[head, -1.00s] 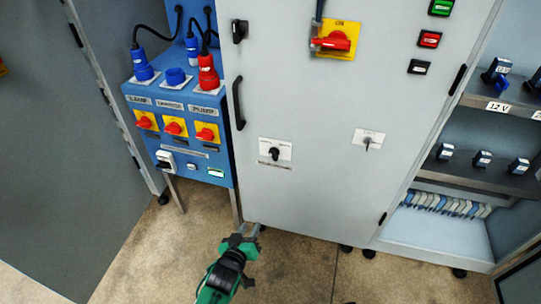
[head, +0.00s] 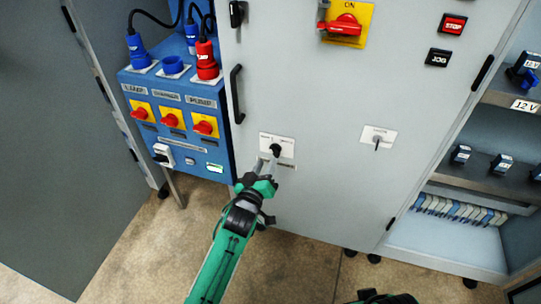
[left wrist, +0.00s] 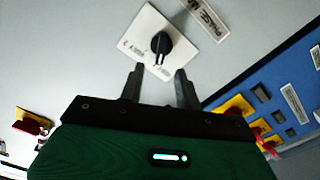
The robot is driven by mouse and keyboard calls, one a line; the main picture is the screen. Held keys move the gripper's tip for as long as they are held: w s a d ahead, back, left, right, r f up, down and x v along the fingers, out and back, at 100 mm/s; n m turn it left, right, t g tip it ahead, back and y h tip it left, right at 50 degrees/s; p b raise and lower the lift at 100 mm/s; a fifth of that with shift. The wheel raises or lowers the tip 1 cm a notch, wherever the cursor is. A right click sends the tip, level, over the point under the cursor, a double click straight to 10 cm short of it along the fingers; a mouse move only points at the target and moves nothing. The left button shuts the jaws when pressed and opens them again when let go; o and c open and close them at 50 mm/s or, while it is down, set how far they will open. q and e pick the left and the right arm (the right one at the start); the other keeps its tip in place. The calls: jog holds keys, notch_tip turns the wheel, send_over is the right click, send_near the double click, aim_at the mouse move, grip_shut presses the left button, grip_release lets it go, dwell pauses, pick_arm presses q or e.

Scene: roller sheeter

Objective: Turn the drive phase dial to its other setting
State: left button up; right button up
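The drive phase dial is a black knob (head: 276,150) on a white plate (head: 290,147) on the grey cabinet door. It also shows in the left wrist view (left wrist: 161,43), on its tilted white plate (left wrist: 141,37) beside a printed label. My left gripper (head: 269,166) is just in front of and below the knob. In the left wrist view its two fingers (left wrist: 157,84) stand apart with nothing between them, and the knob lies beyond their tips. A small part of my right arm (head: 385,298) shows at the bottom edge; its gripper is not visible.
A keyed switch (head: 377,140) on a white plate sits to the right. A red rotary switch (head: 343,25) is above. A blue socket panel (head: 176,125) with red switches stands at left, near a door handle (head: 236,95). An open shelf (head: 490,175) is at right.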

aim_at(272, 152)
pick_arm(q)
jog(key=x, duration=0.4)
jog(key=shift+w+d, duration=0.1)
jog(key=shift+w, duration=0.2)
jog(key=shift+w+d, duration=0.1)
jog(key=shift+w, duration=0.25)
pick_arm(e)
jog(key=shift+v, duration=0.8)
pick_arm(q)
jog(key=shift+c, duration=0.2)
grip_shut()
pick_arm(e)
jog(key=shift+f, duration=0.1)
